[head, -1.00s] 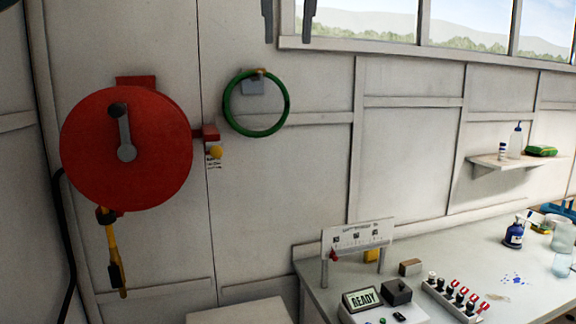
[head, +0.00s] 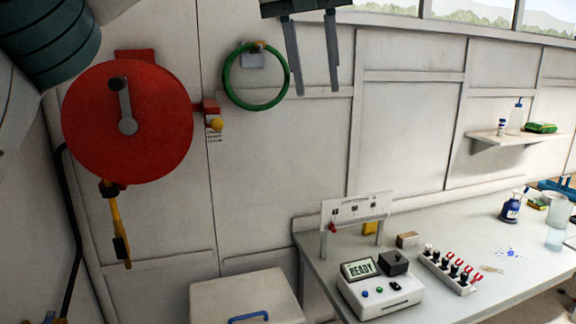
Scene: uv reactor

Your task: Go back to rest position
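My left gripper (head: 313,88) hangs down from the top edge of the head view, in front of the pale wall panels and below the window. Its two fingers are apart with nothing between them, so it is open and empty. It is to the right of the green ring (head: 284,99) on the wall and appears clear of it. Part of my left arm shows at the upper left. My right gripper is out of view.
A red hose reel (head: 90,140) is on the left wall. A bench (head: 405,262) at the lower right carries a READY box (head: 385,298), a rack of vials (head: 448,272) and a blue bottle (head: 511,210). A shelf (head: 500,140) is at right. A lidded box (head: 245,297) stands below.

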